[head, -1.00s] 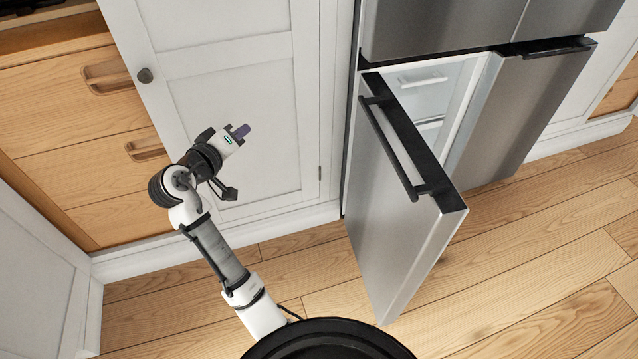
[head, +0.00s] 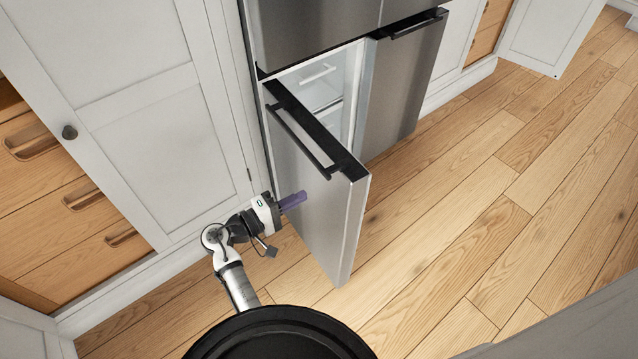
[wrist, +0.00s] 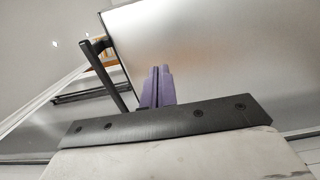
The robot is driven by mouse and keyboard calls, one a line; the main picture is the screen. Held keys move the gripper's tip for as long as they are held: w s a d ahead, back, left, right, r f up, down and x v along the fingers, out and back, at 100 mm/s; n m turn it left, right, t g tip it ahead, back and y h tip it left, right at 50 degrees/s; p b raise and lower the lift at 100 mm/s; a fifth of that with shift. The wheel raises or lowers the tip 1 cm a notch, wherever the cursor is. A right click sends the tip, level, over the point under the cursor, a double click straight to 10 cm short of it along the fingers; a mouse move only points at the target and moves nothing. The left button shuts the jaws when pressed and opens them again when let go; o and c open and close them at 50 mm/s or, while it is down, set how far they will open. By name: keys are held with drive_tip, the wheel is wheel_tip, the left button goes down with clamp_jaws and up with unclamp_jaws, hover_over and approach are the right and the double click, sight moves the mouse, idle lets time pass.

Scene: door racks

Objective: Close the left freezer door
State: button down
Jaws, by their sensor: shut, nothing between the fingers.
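The left freezer door (head: 325,213) stands ajar, swung out from the fridge, with a silver outer face and a long black bar handle (head: 298,142) near its top. My gripper (head: 303,197) is shut and empty, its purple fingers pointing at the outer face of this door, below the handle. In the wrist view the purple fingertips (wrist: 160,72) are together in front of the silver door panel (wrist: 225,65), with the black handle (wrist: 107,75) to their left. I cannot tell whether the fingertips touch the door.
The right freezer door (head: 403,85) is shut. A white cabinet door (head: 160,140) with a dark knob stands to the left, near my arm. A grey surface (head: 570,325) is at the lower right. The wooden floor (head: 470,210) is clear right of the door.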

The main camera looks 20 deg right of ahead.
sight(330, 182)
drive_tip(key=shift+p+x, duration=0.7)
drive_tip(key=shift+x, duration=2.75)
